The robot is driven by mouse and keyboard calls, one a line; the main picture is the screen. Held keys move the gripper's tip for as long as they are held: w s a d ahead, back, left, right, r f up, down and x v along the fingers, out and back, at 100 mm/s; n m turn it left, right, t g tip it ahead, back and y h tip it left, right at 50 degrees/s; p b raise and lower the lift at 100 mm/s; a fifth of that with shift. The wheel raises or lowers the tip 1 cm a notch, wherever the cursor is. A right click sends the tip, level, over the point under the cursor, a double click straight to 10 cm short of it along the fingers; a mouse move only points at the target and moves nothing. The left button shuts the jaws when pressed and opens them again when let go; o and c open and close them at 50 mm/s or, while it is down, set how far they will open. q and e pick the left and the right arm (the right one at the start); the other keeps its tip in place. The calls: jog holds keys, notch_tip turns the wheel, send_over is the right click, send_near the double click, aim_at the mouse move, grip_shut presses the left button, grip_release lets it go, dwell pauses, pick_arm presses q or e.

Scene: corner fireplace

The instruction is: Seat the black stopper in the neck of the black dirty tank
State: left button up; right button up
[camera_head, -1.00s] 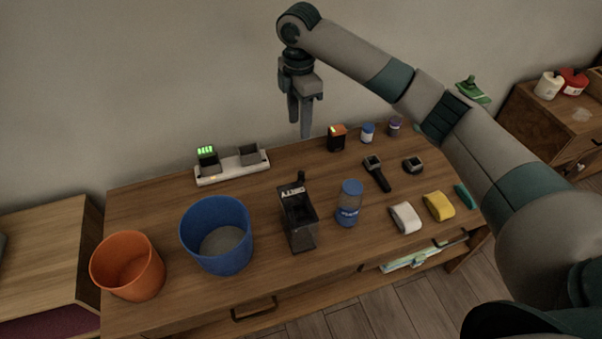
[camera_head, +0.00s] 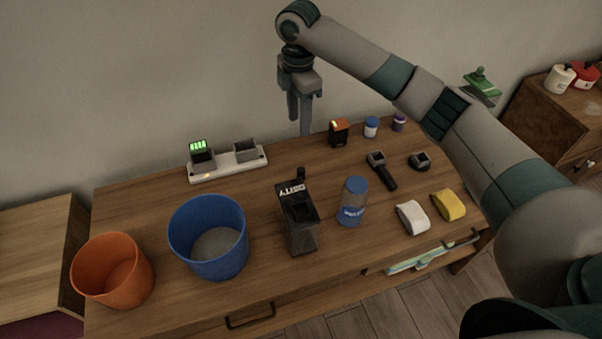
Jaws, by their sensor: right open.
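The black dirty tank (camera_head: 302,238) stands upright on the wooden table, with a light "DIRTY" label on its raised back edge. Its top shows a dark square recess. A small black knob (camera_head: 300,174) shows just behind the label; I cannot tell whether it is the black stopper or part of the tank. A small dark piece (camera_head: 419,162) with a greyish top lies at the right of the table; it too may be the stopper. My right gripper (camera_head: 299,126) points down, open and empty, above the table's back edge, apart from the tank. My left gripper is not in view.
A blue bin (camera_head: 183,249) and an orange bin (camera_head: 88,277) stand left of the tank. A blue-capped bottle (camera_head: 352,205) stands close on its right. A white charging strip (camera_head: 228,164) lies behind. White and yellow rolls sit front right, partly near my arm.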

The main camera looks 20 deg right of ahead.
jog(key=p, duration=0.3)
send_over(300, 169)
jog(key=f, duration=1.1)
jog(key=shift+w, duration=0.2)
jog(key=shift+f, duration=0.6)
jog(key=shift+f, duration=0.1)
jog(key=shift+s+f+p, duration=0.1)
jog(key=shift+f+p, duration=0.15)
jog(key=shift+p, duration=0.25)
jog(key=f+p, duration=0.1)
jog(key=f, duration=0.3)
jog(key=shift+s+p, duration=0.2)
jog(key=shift+p, duration=0.15)
jog(key=shift+f, duration=0.25)
